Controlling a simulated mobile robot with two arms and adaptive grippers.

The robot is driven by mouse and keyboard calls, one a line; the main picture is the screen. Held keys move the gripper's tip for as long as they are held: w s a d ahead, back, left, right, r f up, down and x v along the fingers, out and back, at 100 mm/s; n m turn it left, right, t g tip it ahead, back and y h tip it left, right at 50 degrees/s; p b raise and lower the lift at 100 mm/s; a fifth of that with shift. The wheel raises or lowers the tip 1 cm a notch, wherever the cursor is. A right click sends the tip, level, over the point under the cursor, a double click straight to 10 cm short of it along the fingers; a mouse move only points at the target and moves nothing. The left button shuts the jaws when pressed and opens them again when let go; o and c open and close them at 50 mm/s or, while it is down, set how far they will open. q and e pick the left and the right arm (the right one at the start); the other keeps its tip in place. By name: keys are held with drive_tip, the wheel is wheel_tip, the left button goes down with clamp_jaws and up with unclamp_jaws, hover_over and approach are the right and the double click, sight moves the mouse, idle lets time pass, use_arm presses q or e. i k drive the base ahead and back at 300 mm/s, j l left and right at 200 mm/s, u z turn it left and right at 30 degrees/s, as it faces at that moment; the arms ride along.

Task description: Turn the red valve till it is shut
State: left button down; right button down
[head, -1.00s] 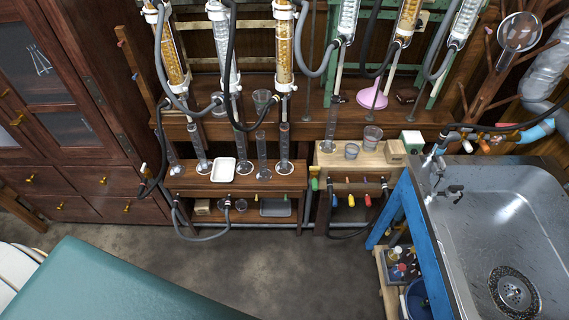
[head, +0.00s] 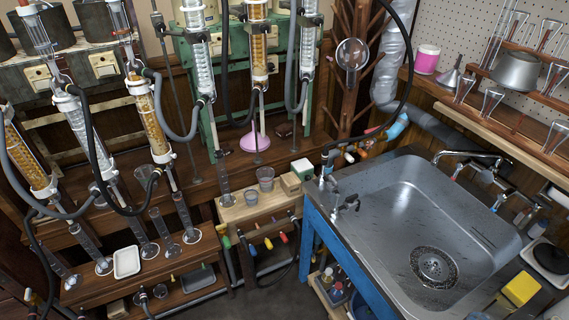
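A small red valve handle (head: 284,238) shows under the pale wooden bench top, to the right of a yellow handle (head: 268,243). A green handle (head: 227,242) is at the left of the same row. I cannot tell from here which red handle is the valve, or how far either is turned. Neither of my grippers is in view.
The blue-framed sink (head: 395,215) stands right of the benches. Glass columns, grey hoses and cylinders crowd the left and back. A white tray (head: 127,262) lies on the low dark bench. Beakers (head: 265,179) stand on the pale bench (head: 232,212). Little floor shows.

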sight(367, 130)
drive_tip(key=i+z, duration=0.2)
drive_tip(key=z, duration=0.2)
drive_tip(key=i+z, duration=0.15)
drive_tip(key=z, duration=0.25)
drive_tip(key=i+j+u, duration=0.15)
drive_tip(key=i+j, duration=0.05)
